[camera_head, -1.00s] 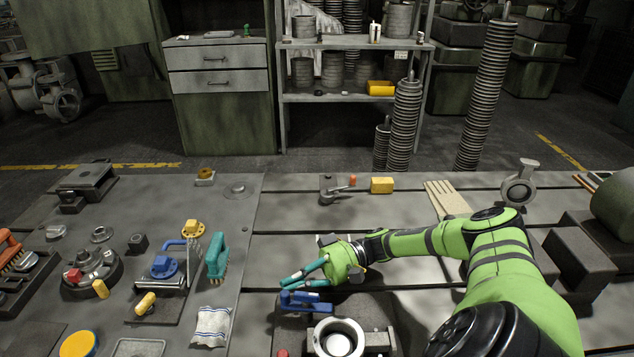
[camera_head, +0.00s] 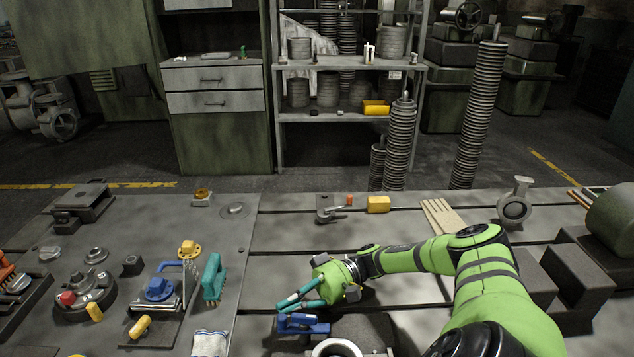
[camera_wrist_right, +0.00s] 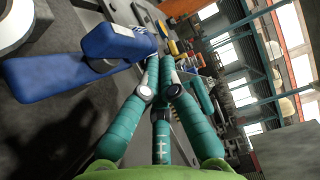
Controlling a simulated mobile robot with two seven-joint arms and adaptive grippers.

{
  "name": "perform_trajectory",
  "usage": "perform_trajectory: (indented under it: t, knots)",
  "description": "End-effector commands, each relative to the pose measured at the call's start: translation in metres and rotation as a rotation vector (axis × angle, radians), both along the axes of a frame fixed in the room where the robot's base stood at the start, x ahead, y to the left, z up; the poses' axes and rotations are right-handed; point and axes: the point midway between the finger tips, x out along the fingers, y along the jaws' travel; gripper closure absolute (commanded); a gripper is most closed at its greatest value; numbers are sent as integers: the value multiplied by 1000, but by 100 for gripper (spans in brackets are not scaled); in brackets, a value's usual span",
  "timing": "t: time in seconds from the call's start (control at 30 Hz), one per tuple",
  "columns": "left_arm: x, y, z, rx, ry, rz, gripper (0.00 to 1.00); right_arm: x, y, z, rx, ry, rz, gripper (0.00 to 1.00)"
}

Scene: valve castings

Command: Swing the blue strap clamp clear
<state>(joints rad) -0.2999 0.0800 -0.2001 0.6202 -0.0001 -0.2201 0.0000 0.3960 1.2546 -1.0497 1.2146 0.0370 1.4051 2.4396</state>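The blue strap clamp (camera_head: 303,326) lies at the near middle of the bench, just behind the round grey valve casting (camera_head: 337,349), which the lower edge cuts off. In the right wrist view the blue clamp (camera_wrist_right: 60,75) fills the upper left, a flat strap with a raised blue block. My right gripper (camera_head: 283,305) has teal fingers that reach left, just above and behind the clamp. In the wrist view its fingertips (camera_wrist_right: 160,68) come together beside the end of the blue block, with nothing seen between them. Whether they touch the clamp I cannot tell. My left gripper is out of view.
A teal-handled brush (camera_head: 213,280) stands to the left, near a blue-capped part (camera_head: 160,289). Dark blocks (camera_head: 575,277) stand at right. The bench left of my fingers is partly bare.

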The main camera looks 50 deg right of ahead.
Motion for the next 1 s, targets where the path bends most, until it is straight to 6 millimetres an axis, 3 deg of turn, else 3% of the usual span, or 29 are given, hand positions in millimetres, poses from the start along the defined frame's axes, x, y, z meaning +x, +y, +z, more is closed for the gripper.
perform_trajectory:
  t: [1.0]
  knots:
    - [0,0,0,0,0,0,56,-6,-6,0,1,0,5,100]
